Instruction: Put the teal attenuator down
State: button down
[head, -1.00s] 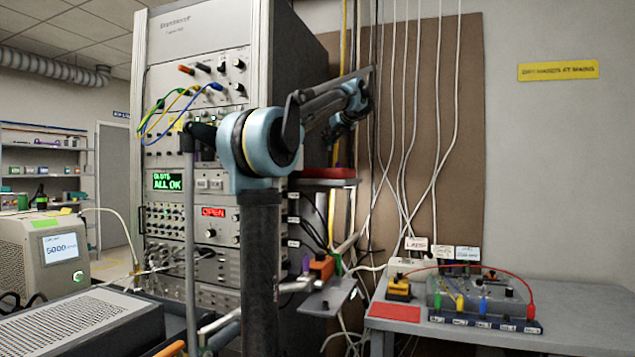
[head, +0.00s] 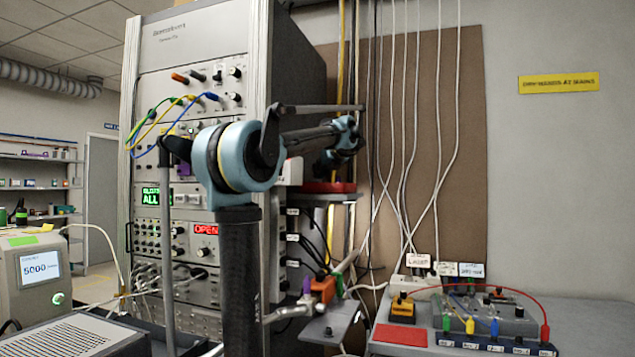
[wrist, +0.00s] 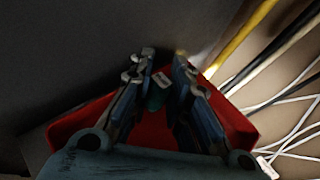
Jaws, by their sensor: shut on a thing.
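In the wrist view, my gripper (wrist: 164,78) points down over a red tray (wrist: 75,124). Its fingers are shut on the teal attenuator (wrist: 154,98), of which only a small dark teal part shows between them. I cannot tell whether the attenuator touches the tray floor. In the head view, the red tray (head: 328,187) sits on a shelf at the right side of the instrument rack. My gripper (head: 322,166) is just above it, dark and partly hidden by my arm. The attenuator cannot be made out there.
The tall rack (head: 190,45) stands close to the left of the tray. A yellow pipe and hanging cables (head: 385,130) run down the wall at its right. A grey bench (head: 590,312) with a wired box stands at lower right.

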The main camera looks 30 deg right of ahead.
aim_at(322, 177)
jog(key=shift+f, duration=1.45)
jog(key=shift+f, duration=0.2)
jog(key=c, duration=1.8)
grip_release()
jog(key=shift+s, duration=0.1)
jog(key=shift+s+r, duration=0.15)
jog(key=shift+r, duration=0.15)
jog(key=d+v, duration=0.1)
jog(key=v, duration=1)
jog(key=shift+s+a, duration=0.3)
jog(key=shift+a, duration=0.2)
jog(key=shift+r, duration=0.1)
